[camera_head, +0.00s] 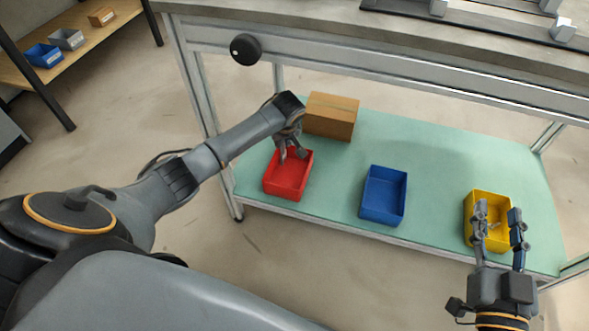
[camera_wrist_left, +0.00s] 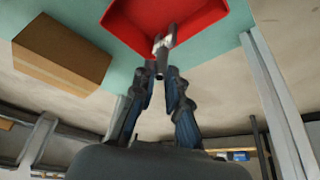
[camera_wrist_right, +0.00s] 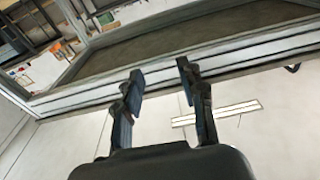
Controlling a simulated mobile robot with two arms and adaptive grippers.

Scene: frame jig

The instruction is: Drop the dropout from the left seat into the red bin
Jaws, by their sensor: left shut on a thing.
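The red bin (camera_head: 290,181) stands on the green lower shelf, at its left end. My left gripper (camera_head: 292,155) is over the red bin. In the left wrist view its fingers (camera_wrist_left: 161,68) are shut on a small grey metal piece, the dropout (camera_wrist_left: 163,45), with the red bin (camera_wrist_left: 205,33) behind it. The dropout is hard to make out in the head view. My right gripper (camera_head: 498,222) is open and empty in front of the yellow bin. Its parted fingers also show in the right wrist view (camera_wrist_right: 160,75). The left seat is not clearly in view.
A blue bin (camera_head: 384,195) and a yellow bin (camera_head: 481,198) stand on the green shelf (camera_head: 430,150). A cardboard box (camera_head: 331,116) stands behind the red bin. The bench top (camera_head: 330,22) with its rail and black knob (camera_head: 245,49) overhangs the shelf.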

